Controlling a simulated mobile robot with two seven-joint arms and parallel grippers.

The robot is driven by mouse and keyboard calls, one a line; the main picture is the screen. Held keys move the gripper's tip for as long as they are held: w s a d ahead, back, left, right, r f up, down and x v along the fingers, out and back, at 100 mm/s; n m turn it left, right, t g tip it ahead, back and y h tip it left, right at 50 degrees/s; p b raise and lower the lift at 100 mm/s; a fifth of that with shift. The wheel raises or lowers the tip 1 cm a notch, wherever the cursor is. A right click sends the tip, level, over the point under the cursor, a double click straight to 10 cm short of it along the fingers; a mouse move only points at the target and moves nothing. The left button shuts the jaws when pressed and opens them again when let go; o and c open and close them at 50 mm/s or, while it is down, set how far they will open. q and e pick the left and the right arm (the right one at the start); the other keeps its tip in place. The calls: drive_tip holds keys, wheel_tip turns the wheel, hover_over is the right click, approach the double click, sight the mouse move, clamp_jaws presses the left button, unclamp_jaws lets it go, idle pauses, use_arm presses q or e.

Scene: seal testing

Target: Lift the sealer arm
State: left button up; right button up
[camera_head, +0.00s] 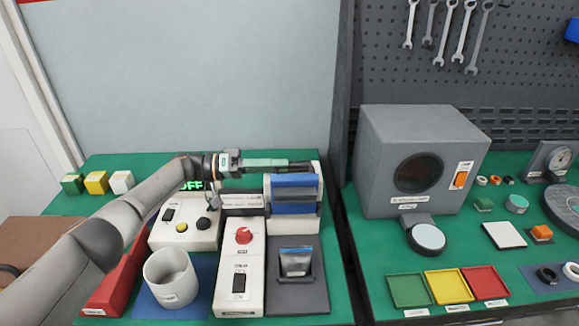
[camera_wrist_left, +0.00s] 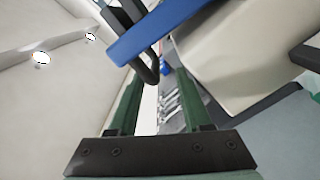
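The impulse sealer stands on the green bench, with a white control body (camera_head: 239,280) bearing a red knob. Its sealer arm (camera_head: 293,181) is a blue bar with whitish ends at the back, above a second blue bar (camera_head: 293,208). My left gripper (camera_head: 300,165) reaches in from the left just at the top of the sealer arm. In the left wrist view its green fingers (camera_wrist_left: 158,95) are apart. A blue bar (camera_wrist_left: 160,28) and a dark loop-shaped part (camera_wrist_left: 145,65) lie close beyond the fingertips; whether they touch is unclear. My right gripper is out of view.
A dark pouch (camera_head: 295,262) stands on a dark plate in front of the sealer. A grey box (camera_head: 422,155) stands on the right bench.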

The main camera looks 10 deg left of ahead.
use_arm(q)
drive_tip(key=b+v, duration=0.1)
drive_tip(key=v, duration=0.8)
drive_tip(key=shift+c, duration=0.2)
